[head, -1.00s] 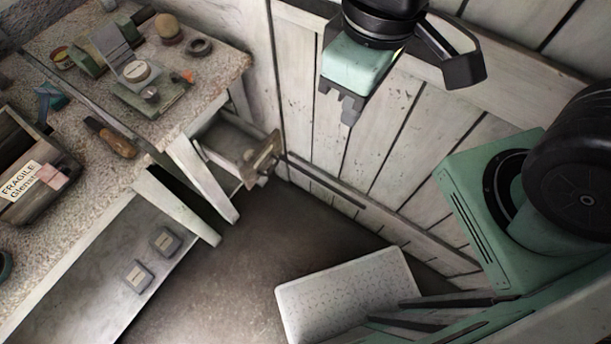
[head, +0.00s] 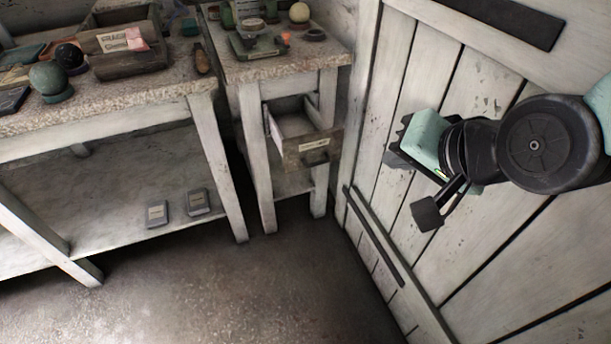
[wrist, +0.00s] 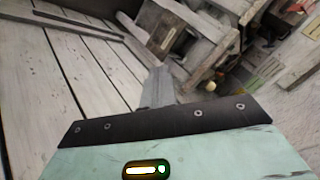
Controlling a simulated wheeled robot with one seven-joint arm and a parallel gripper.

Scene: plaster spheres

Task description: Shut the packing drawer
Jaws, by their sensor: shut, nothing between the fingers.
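The packing drawer (head: 312,150) sticks out of the small side table, open, in the head view. Its wooden front has a pale label and a dark handle. The inside that shows looks empty. My gripper (head: 398,148) is shut and empty, in the air to the right of the drawer, in front of the plank wall and apart from the drawer. In the wrist view the shut fingers (wrist: 157,88) point towards the small table, with what looks like the drawer front (wrist: 166,38) beyond them.
The small table (head: 285,68) carries a scale-like device, a pale ball and a dark ring. A longer bench (head: 110,110) stands to its left with a crate (head: 118,40) and plaster spheres. The plank wall (head: 430,75) is close on the right. The floor (head: 250,290) in front is clear.

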